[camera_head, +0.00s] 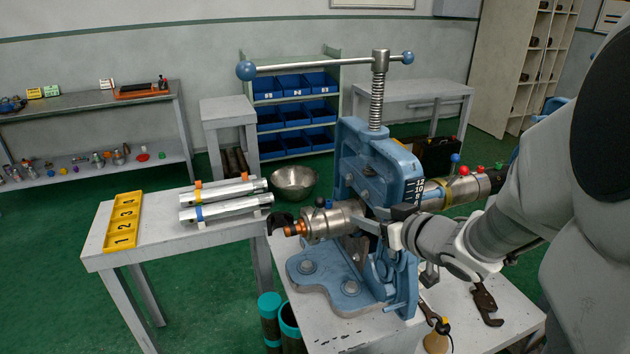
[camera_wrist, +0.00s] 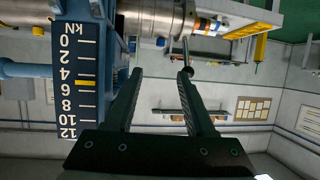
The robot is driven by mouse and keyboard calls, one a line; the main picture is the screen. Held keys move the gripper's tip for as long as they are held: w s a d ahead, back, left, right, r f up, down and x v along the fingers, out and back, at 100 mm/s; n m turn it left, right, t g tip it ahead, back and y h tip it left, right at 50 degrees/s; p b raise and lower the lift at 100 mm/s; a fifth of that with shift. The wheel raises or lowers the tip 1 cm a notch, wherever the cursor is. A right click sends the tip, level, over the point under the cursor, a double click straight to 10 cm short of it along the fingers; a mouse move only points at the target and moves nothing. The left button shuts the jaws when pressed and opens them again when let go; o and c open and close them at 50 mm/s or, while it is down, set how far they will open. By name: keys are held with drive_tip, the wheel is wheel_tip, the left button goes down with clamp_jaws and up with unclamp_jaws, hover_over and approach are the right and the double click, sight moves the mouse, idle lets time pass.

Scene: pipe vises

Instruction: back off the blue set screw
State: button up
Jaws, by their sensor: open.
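A steel collar (camera_head: 325,224) sits at the left of the blue press and holds a copper-coloured end. The dark head overlaps the right fingertip in the picture; contact cannot be told. In the head view, the fingers are mostly hidden.
The blue press (camera_head: 375,165) stands close to my wrist, with a kN scale (camera_wrist: 76,80) beside the fingers. Another blue knob (camera_head: 455,157) and a red knob (camera_head: 463,170) stand right of it. Pipes (camera_head: 225,207) and a yellow tray (camera_head: 123,221) lie on the left bench.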

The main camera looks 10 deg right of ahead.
sight(330, 203)
drive_tip(key=b+x, duration=0.3)
drive_tip(key=x, duration=1.3)
drive_tip(key=shift+b, duration=0.4)
clamp_jaws()
